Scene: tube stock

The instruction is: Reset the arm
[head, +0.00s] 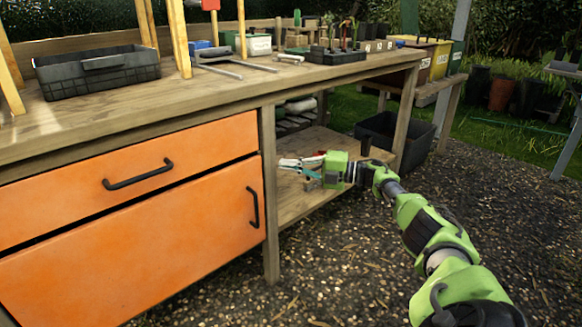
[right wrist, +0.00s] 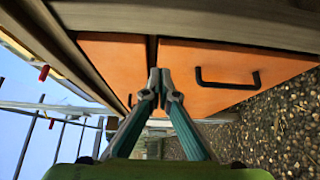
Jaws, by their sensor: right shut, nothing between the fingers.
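My right arm comes in from the lower right in the head view. Its green gripper (head: 296,167) is in front of the open shelf bay under the workbench, to the right of the orange drawer fronts. In the right wrist view the two teal fingers of the gripper (right wrist: 160,78) meet at their tips, shut with nothing between them. My left gripper is not in view.
The wooden workbench (head: 150,115) carries a black crate (head: 98,72) and a seedling tray (head: 333,56). Below it are an upper orange front (head: 60,205) and a lower one (head: 140,255), both with black handles. A dark bin (head: 385,135) stands behind my forearm. Gravel lies open in front.

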